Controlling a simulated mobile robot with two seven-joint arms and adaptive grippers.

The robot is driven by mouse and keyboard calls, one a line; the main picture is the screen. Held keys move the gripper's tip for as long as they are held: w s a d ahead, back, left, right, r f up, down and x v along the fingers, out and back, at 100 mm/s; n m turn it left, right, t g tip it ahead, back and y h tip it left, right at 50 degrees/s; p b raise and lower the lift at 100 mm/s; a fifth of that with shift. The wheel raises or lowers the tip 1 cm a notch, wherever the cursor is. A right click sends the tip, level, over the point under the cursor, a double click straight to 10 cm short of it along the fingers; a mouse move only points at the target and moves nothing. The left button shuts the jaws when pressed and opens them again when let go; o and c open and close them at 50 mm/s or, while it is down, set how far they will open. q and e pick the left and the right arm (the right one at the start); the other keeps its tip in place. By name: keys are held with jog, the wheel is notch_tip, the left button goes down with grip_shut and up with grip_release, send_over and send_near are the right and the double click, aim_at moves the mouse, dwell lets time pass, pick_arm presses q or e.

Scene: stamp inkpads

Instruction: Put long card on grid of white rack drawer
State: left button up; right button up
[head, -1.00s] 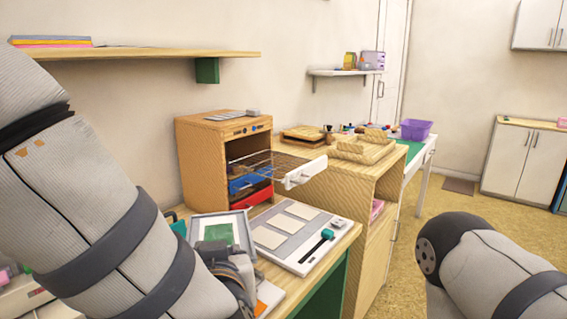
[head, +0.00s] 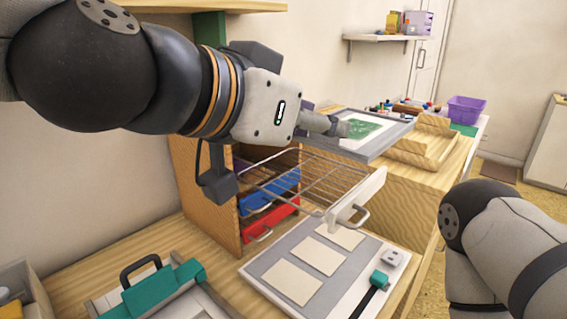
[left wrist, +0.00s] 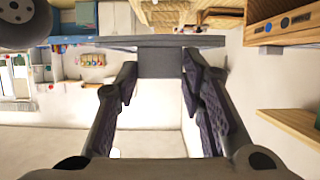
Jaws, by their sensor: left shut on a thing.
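The white rack drawer (head: 357,197) is pulled out of a wooden cabinet, its wire grid (head: 300,178) bare. Three cream cards (head: 318,256) lie on a grey board below it; I cannot tell which is the long card. My left gripper (head: 338,127) is shut on a grey frame (head: 385,140) with a green-patterned screen, held by its edge above and behind the drawer. In the left wrist view the frame (left wrist: 215,41) shows edge-on, its dark grey tab (left wrist: 160,62) between the fingers. My right gripper is out of view; only its arm shows.
A base with a teal clamp (head: 165,288) and black handle stands at the lower left. Blue (head: 270,190) and red (head: 265,218) drawers sit under the rack drawer. Wooden trays (head: 425,150) lie on the counter to the right. A black slider with a teal knob (head: 379,278) lies on the grey board.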

pick_arm(q)
jog(key=w+a+f+b, duration=0.4)
jog(key=w+a+f, duration=0.2)
jog(key=w+f, duration=0.5)
jog(key=shift+f, duration=0.85)
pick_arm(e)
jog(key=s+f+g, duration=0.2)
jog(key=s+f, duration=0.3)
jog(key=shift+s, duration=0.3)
pick_arm(q)
jog(key=shift+w+d, duration=0.1)
jog(key=shift+f, duration=0.15)
jog(key=o, duration=1.3)
jog(key=shift+c, duration=0.2)
jog(key=p+v, duration=0.2)
jog(key=v, duration=1)
jog(key=shift+p, duration=0.35)
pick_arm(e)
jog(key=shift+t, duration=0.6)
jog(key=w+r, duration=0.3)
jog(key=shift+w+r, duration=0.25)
